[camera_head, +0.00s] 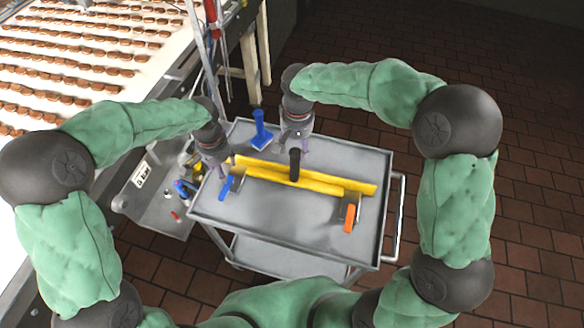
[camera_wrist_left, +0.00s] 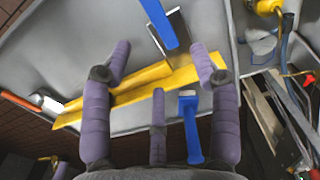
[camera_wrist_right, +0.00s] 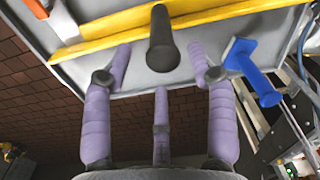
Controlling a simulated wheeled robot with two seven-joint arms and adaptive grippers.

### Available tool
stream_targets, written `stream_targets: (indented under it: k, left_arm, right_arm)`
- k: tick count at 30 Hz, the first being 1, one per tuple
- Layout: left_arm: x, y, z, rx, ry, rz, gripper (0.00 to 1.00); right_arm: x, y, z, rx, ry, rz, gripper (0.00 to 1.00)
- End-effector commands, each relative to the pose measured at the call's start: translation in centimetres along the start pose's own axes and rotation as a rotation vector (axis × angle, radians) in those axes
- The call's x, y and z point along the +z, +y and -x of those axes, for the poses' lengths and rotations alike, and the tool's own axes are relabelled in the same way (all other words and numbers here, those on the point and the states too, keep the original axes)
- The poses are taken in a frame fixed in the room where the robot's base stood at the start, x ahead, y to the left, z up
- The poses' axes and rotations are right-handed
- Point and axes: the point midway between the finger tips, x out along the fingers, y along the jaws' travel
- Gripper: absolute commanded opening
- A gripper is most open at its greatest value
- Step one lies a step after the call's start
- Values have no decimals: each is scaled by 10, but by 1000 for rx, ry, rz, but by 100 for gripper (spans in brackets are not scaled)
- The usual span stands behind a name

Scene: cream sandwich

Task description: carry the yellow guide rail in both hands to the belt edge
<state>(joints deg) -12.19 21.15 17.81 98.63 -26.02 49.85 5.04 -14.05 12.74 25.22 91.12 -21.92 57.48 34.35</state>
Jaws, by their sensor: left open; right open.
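The yellow guide rail (camera_head: 330,184) lies across the grey cart top, with a black knob (camera_head: 295,165) standing at its middle. My left gripper (camera_head: 222,170) is open above the rail's left end; in the left wrist view the rail (camera_wrist_left: 130,88) runs below its spread fingers (camera_wrist_left: 158,75). My right gripper (camera_head: 296,145) is open, above the cart near the knob and behind the rail. In the right wrist view the rail (camera_wrist_right: 215,17) and knob (camera_wrist_right: 162,40) lie ahead of its fingers (camera_wrist_right: 160,70). Both grippers look empty. The belt (camera_head: 75,55) carries rows of brown biscuits at the upper left.
On the cart (camera_head: 265,215) are a blue-handled scraper (camera_head: 226,186), an orange-handled scraper (camera_head: 350,216) and an upright blue-handled tool (camera_head: 261,130) beside my right gripper. A grey side shelf (camera_head: 155,205) with small items adjoins the cart's left. The cart's front middle is clear.

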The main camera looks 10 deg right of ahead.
Motion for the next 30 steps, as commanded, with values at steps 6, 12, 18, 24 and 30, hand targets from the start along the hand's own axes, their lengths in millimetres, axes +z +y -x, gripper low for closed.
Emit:
stream_targets:
  k: [6, 12, 18, 24, 30]
  left_arm:
    - [0, 0, 0, 0, 0, 0, 61]
    - [0, 0, -3, 0, -1, 0, 61]
    - [1, 0, -22, 0, -4, 0, 61]
    - [1, 0, -57, 2, -5, 0, 61]
    - [1, 0, -86, 1, -3, 1, 61]
  right_arm:
    - [0, 0, 0, 0, 0, 0, 57]
    - [0, 0, -2, 0, -1, 0, 57]
    - [1, 0, -22, 1, -3, 0, 57]
    - [1, 0, -56, 1, -4, 0, 57]
    - [1, 0, -86, 1, -3, 0, 57]
